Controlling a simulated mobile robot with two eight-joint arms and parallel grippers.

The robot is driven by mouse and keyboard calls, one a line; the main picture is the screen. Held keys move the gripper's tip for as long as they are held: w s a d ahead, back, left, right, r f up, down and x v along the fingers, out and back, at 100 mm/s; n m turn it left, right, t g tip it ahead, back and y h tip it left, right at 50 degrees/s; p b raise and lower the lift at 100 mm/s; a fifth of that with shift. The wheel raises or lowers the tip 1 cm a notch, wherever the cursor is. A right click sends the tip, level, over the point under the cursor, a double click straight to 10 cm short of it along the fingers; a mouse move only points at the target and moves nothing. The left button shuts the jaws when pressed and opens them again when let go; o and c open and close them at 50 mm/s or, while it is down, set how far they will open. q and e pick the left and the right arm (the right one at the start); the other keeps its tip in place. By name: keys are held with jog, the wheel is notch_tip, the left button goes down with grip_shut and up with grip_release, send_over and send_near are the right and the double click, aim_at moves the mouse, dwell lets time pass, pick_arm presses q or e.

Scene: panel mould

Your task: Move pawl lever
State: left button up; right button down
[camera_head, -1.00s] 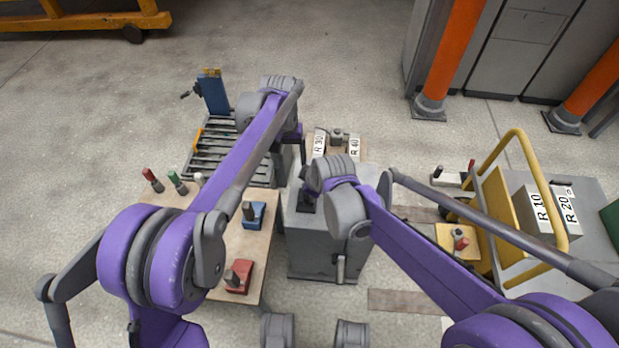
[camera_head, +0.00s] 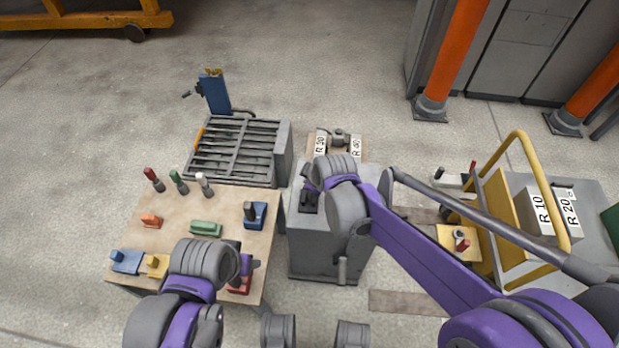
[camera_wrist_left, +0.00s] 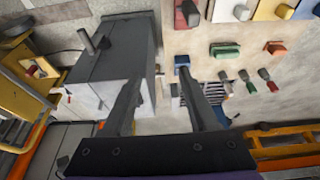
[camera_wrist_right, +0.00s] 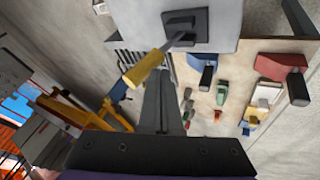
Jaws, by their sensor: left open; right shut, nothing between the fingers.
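A lever with a yellow grip (camera_wrist_right: 140,68) sticks out from a dark bracket (camera_wrist_right: 186,22) on a pale panel in the right wrist view. A second, grey handle (camera_head: 342,270) is on the front of the grey cabinet (camera_head: 315,250) in the head view. No label shows which one is the pawl lever. My left gripper (camera_head: 245,268) is over the table's right front, near a red block (camera_head: 239,286). Its fingers (camera_wrist_left: 162,75) are apart and empty.
The wooden table (camera_head: 190,238) holds several coloured blocks and upright-handled pieces. A slatted grey rack (camera_head: 238,150) stands behind it. A box pair labelled R 30 and R 40 (camera_head: 338,140) is behind the cabinet. A yellow-railed cart (camera_head: 590,265) is at right.

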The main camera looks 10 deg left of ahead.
jog(key=w+g+p, duration=0.1)
jog(key=w+g, duration=0.1)
jog(key=shift+w, duration=0.4)
jog(key=shift+w+f, duration=0.1)
jog(key=shift+w, duration=0.45)
pick_arm(q)
jog(key=s, duration=0.2)
jog(key=shift+s+a+f+t, duration=0.1)
jog(key=shift+s+a+t, duration=0.05)
jog(key=shift+s+t, duration=0.2)
jog(key=r+p, duration=0.3)
jog(key=shift+s+r, duration=0.15)
jog(key=shift+s, duration=0.05)
pick_arm(e)
jog(key=v, duration=1.1)
jog(key=shift+w, duration=0.15)
